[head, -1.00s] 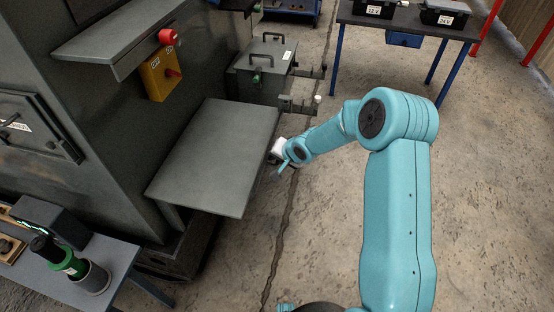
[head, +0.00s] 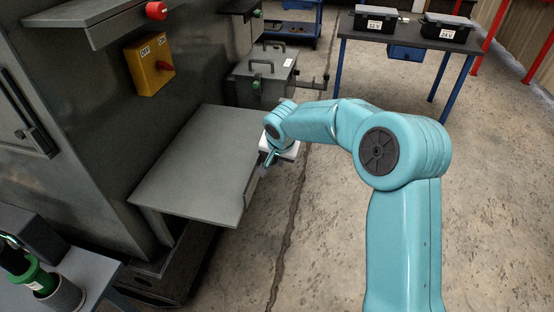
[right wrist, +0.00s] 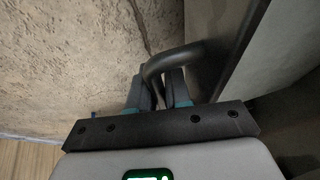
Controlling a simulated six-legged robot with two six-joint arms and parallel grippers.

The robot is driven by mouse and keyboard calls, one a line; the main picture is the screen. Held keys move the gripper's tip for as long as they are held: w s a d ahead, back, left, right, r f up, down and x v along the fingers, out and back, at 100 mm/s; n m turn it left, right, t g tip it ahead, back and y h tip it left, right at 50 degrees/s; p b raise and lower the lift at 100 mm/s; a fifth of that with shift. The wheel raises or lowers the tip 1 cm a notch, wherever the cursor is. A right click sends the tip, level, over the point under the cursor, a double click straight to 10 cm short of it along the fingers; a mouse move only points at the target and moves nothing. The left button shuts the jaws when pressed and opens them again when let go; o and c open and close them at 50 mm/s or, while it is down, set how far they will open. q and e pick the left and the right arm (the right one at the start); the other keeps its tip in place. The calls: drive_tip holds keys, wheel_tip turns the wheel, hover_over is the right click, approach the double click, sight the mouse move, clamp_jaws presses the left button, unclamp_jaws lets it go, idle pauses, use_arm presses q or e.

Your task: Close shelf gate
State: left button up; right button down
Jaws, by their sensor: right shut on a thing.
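A flat grey shelf (head: 195,165) juts out from the dark machine. A narrow grey panel (head: 250,187) shows at its right edge beside my right gripper (head: 270,158); I take it for the gate. In the right wrist view my right gripper (right wrist: 158,90) is shut on a dark bent bar handle (right wrist: 174,58), with a finger on each side. The handle runs toward a grey panel (right wrist: 235,35) at the right. My arm and gripper hide the far right corner of the shelf and part of the panel. My left gripper is not in view.
A yellow switch box (head: 150,64) and a red knob (head: 156,10) are on the machine. A grey lidded box (head: 262,78) stands behind the shelf. A blue-legged table (head: 400,30) stands at the back. The concrete floor right of the shelf is clear.

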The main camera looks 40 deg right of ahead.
drive_tip(key=shift+a, duration=0.15)
drive_tip(key=c, duration=1.4)
unclamp_jaws()
drive_tip(key=shift+c, duration=0.2)
drive_tip(key=shift+s+r, duration=0.1)
drive_tip(key=shift+r, duration=0.3)
drive_tip(key=p+v, duration=0.3)
drive_tip(key=v, duration=1.2)
drive_tip(key=shift+s+r, duration=0.2)
drive_tip(key=shift+r, duration=0.05)
drive_tip(key=shift+a, duration=0.1)
